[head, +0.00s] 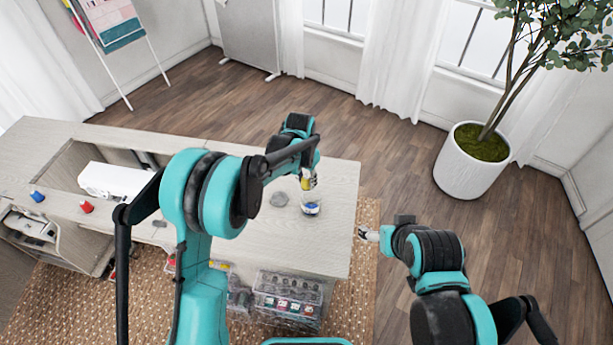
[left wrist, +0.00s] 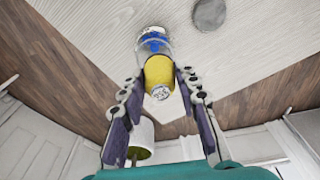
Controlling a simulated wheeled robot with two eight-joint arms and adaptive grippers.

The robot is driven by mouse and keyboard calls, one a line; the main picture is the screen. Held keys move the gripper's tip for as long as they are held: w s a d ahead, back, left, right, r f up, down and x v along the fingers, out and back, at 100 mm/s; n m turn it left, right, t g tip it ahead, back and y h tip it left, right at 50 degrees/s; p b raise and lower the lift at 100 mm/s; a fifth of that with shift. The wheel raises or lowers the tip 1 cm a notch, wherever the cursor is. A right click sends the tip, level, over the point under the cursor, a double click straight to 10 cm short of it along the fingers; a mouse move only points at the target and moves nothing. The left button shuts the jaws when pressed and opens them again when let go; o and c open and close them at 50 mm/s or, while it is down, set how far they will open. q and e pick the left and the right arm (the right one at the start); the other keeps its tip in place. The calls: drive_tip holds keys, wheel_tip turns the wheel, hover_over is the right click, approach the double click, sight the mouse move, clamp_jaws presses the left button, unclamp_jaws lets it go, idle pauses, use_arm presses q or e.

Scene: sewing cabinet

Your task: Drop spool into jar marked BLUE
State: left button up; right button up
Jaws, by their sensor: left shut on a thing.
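My left gripper (head: 307,176) is shut on a yellow spool (left wrist: 159,72) and points down over the tabletop. The spool also shows in the head view (head: 306,184). A clear jar (head: 311,209) with blue at its lower part stands upright on the table, right under the spool. In the left wrist view the jar (left wrist: 153,42) lies just beyond the spool, which overlaps its near end. I cannot tell whether the spool's lower end is in the jar's mouth. No lettering is readable. My right gripper (head: 369,235) is beside the table's right edge, too small to read.
A grey disc (head: 279,199) lies left of the jar. A blue spool (head: 37,196), a red spool (head: 87,207) and a white sewing machine (head: 103,178) are at the left of the cabinet top (head: 338,235). A potted plant (head: 470,172) stands on the floor at right.

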sight(304, 181)
use_arm(q)
drive_tip(key=shift+f, duration=0.6)
drive_tip(key=o, duration=1)
drive_tip(key=shift+c, duration=0.2)
drive_tip(key=shift+r, duration=0.1)
wheel_tip(304, 181, up, 12)
drive_tip(key=s, duration=0.1)
drive_tip(key=shift+a, duration=0.4)
drive_tip(key=shift+s, duration=0.1)
